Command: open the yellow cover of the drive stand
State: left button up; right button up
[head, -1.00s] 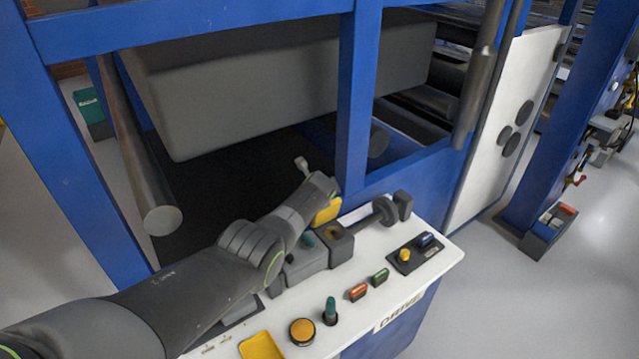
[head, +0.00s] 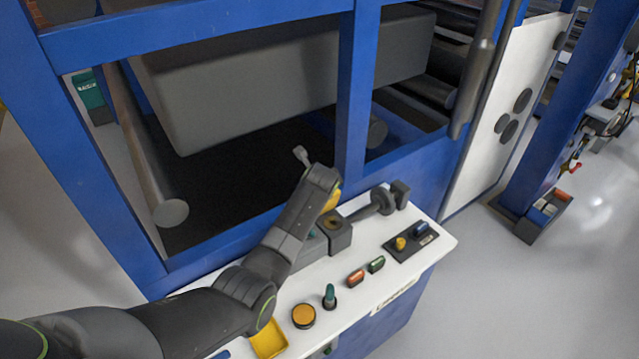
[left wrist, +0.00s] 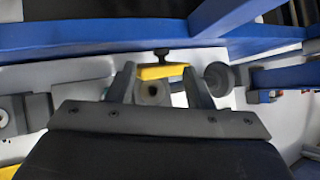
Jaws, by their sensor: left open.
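The drive stand is a dark block (head: 338,234) with a round opening on the white console top. The yellow cover (head: 333,201) stands raised at the block's back, partly hidden by my left gripper (head: 322,186). In the left wrist view the cover (left wrist: 163,72) shows as a narrow yellow bar with a dark knob above it, and the grey round socket is uncovered below. My left gripper (left wrist: 159,75) is open, its two fingers on either side of the cover with gaps visible. My right gripper is not in view.
The white console (head: 427,245) carries an orange button (head: 303,316), a teal-topped knob (head: 330,297), a yellow tray (head: 268,340) and a small switch panel (head: 410,242). A dark roller-like fitting (head: 381,203) is right of the block. A blue frame post (head: 357,90) rises behind.

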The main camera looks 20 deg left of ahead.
pick_arm(q)
jog(key=shift+v, duration=2.75)
jog(key=shift+c, duration=0.4)
